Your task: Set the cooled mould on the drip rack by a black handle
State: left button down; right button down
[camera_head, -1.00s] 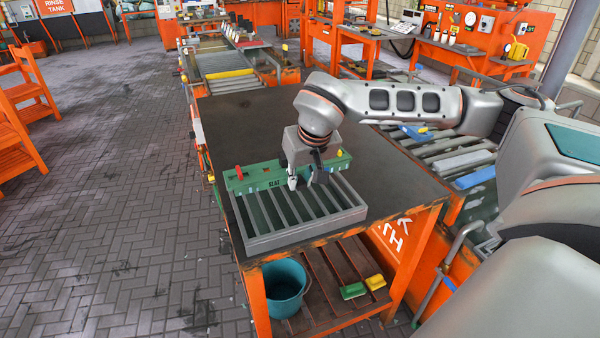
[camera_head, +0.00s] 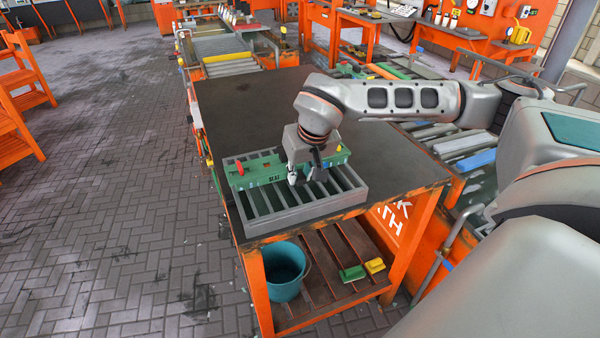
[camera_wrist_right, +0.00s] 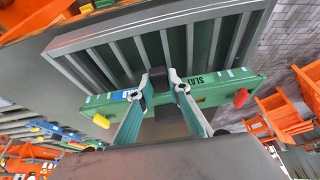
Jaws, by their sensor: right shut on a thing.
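The mould (camera_head: 262,174) is a long green bar marked SLAT, with a red knob near one end and a yellow one at the other. It lies level across the far half of the grey slatted drip rack (camera_head: 310,212); I cannot tell whether it touches the slats. My right gripper (camera_head: 305,176) points down and is shut at the mould's middle. In the right wrist view, my right gripper (camera_wrist_right: 164,88) closes around a black handle (camera_wrist_right: 160,78) on the mould (camera_wrist_right: 222,88), with the rack (camera_wrist_right: 190,32) behind it. My left gripper is out of view.
The rack stands on the near end of a dark-topped orange bench (camera_head: 240,105), clear farther back. A teal bucket (camera_head: 284,270), a green block (camera_head: 352,273) and a yellow block (camera_head: 374,265) sit on the shelf below. A slatted conveyor (camera_head: 460,142) runs along the right.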

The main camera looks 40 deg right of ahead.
jog(key=shift+p, duration=0.6)
dwell(1.1)
jog(key=shift+f, duration=0.45)
dwell(1.0)
jog(key=c, duration=1.8)
grip_release()
jog(key=o, duration=0.4)
jog(key=shift+s+f, duration=0.1)
jog(key=shift+f, duration=0.15)
jog(key=shift+r, duration=0.2)
